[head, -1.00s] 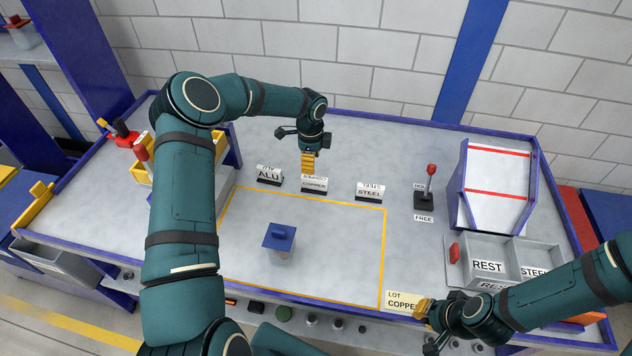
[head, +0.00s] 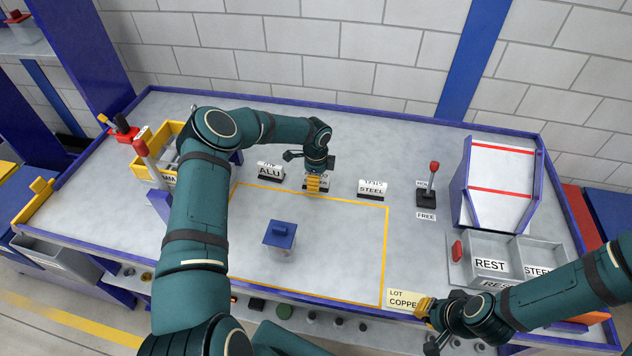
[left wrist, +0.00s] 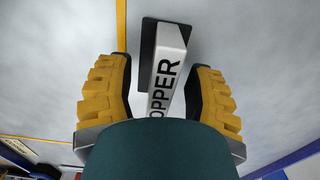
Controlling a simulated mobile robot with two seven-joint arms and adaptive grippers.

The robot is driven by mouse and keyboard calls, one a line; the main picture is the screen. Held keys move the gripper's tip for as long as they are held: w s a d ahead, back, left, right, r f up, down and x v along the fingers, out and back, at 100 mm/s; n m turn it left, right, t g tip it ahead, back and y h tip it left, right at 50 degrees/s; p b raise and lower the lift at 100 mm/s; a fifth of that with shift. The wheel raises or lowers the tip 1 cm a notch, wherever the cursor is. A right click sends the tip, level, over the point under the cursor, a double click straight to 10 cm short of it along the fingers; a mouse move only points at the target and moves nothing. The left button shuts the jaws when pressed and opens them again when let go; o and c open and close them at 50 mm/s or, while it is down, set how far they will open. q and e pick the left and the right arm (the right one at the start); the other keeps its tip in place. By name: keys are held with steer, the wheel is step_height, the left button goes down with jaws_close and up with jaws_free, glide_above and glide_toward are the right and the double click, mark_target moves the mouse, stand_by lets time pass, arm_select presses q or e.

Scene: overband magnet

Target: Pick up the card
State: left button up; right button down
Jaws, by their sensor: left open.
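The white COPPER card (left wrist: 164,75) stands on a dark base. In the left wrist view it lies between the two yellow fingers of my left gripper (left wrist: 158,98), with a gap to each finger. The left gripper is open; in the head view (head: 314,185) it hides most of this card. An ALU card (head: 270,171) stands to its left and a STEEL card (head: 371,189) to its right. A LOT COPPER card (head: 402,299) lies at the table's front edge. My right gripper (head: 425,306) is beside it; its finger gap is unclear.
A blue-topped block (head: 280,236) stands inside the yellow outline. A red-knobbed lever (head: 430,182) is right of the STEEL card. Grey REST and STEEL bins (head: 489,248) and a white chute (head: 497,184) are at the right. A yellow bin (head: 152,165) is at the left.

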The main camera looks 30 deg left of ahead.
arm_select(q)
steer(key=shift+c, duration=0.4)
jaws_close()
